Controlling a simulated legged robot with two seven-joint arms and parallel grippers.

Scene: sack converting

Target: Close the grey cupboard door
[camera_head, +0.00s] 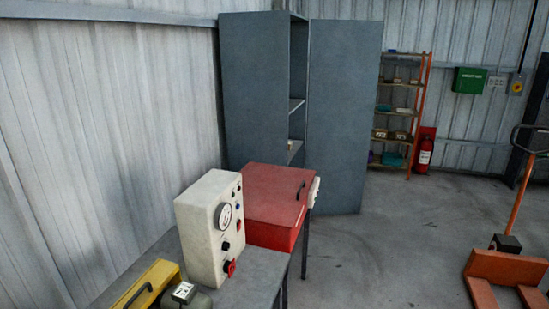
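The grey cupboard (256,88) stands against the corrugated wall, left of the middle of the view. Its grey door (343,115) stands open, swung out to the right of the opening. Between the two grey panels a narrow strip of the inside shows, with shelves (296,105) and a small pale item on a lower one. The red box hides the cupboard's lower front. No handle can be made out on the door. Neither of my grippers is in view.
A bench (255,275) holds a red box (275,202), a white gauge panel (208,225) and a yellow case (150,285), in front of the cupboard. An orange pallet truck (500,268) stands right. The floor (400,235) between is clear. Shelving (418,100) and an extinguisher (425,155) stand behind.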

